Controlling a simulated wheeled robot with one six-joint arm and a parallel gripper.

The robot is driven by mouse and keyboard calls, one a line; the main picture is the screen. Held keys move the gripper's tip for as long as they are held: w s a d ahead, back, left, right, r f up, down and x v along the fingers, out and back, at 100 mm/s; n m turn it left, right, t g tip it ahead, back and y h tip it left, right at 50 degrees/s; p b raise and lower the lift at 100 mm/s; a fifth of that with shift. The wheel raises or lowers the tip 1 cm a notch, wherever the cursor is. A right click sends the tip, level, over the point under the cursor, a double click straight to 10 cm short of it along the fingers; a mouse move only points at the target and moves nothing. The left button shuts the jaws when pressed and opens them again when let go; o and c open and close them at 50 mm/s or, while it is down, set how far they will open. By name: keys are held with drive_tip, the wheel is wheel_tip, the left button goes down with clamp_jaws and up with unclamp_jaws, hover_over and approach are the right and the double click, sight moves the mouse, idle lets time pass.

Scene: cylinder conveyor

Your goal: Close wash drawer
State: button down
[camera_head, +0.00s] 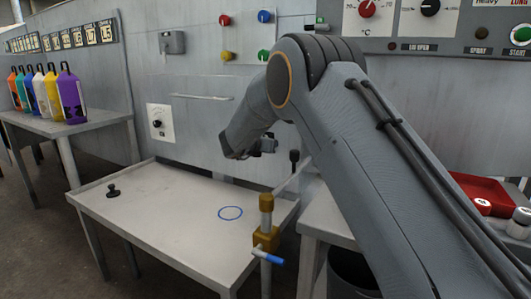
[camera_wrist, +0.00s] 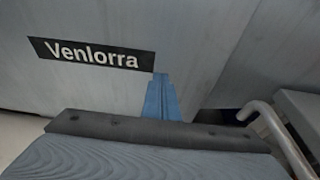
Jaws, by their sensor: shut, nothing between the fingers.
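My gripper (camera_head: 264,148) is at the end of my arm, in front of the grey wall and above the back of the light table (camera_head: 160,215). In the wrist view its blue fingers (camera_wrist: 161,98) are together and empty, pointing at a grey panel (camera_wrist: 200,60). A black label (camera_wrist: 92,54) reading "Venlorra" is on that panel, left of the fingertips. A bent metal bar (camera_wrist: 270,118), handle-like, is to the right, apart from the fingers. I cannot tell for sure which part is the wash drawer or how far it is open; my arm hides some of the wall.
The table bears a black knob (camera_head: 113,191), a blue ring mark and a brass valve (camera_head: 266,235) with a blue lever at its front edge. Several coloured bottles (camera_head: 70,95) stand on the left table. A red tray (camera_head: 482,193) is at the right.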

drive_tip(key=shift+w+d+r, duration=0.2)
drive_tip(key=shift+w+d, duration=0.15)
drive_tip(key=shift+w, duration=0.2)
